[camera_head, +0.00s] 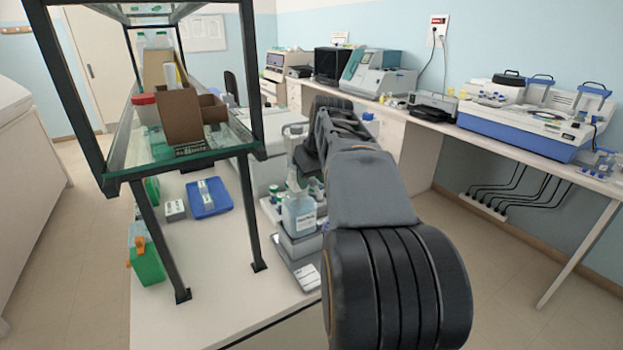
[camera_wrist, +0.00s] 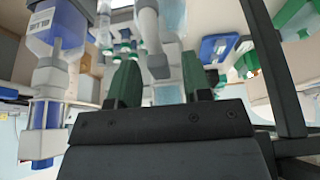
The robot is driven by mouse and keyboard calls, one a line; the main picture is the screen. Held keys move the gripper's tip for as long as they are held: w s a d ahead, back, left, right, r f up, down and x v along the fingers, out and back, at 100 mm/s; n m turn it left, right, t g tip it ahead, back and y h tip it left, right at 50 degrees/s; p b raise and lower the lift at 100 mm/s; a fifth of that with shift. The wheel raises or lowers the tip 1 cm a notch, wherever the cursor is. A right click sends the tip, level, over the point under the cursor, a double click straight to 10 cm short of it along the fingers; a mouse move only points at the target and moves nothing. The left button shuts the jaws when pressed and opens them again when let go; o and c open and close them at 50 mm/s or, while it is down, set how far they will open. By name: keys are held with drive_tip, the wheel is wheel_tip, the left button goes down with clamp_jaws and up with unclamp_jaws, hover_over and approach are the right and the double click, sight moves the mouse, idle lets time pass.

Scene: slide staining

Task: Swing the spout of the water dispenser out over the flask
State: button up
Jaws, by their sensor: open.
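A clear bottle with pale blue liquid and a white top (camera_head: 300,213), which looks like the water dispenser, stands at the bench's right edge in the head view. My gripper (camera_wrist: 160,78) is open, its two green fingertips spread in the wrist view. A pale tube with a grey rounded end (camera_wrist: 158,65), possibly the spout, shows between or just beyond the fingertips; I cannot tell whether they touch it. A labelled blue-and-white dispenser body (camera_wrist: 47,90) is at the left of the wrist view. I cannot pick out the flask for certain. My arm hides part of the bench.
A dark-framed glass shelf (camera_head: 185,150) stands over the bench at left, and its post (camera_wrist: 272,65) is close at right in the wrist view. A blue tray (camera_head: 209,198) lies on the white bench (camera_head: 205,265). Small bottles crowd the dispenser.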

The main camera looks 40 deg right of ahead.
drive_tip(key=shift+f, duration=0.1)
clamp_jaws()
idle(0.4)
drive_tip(key=shift+a, duration=0.1)
drive_tip(key=shift+w, duration=0.1)
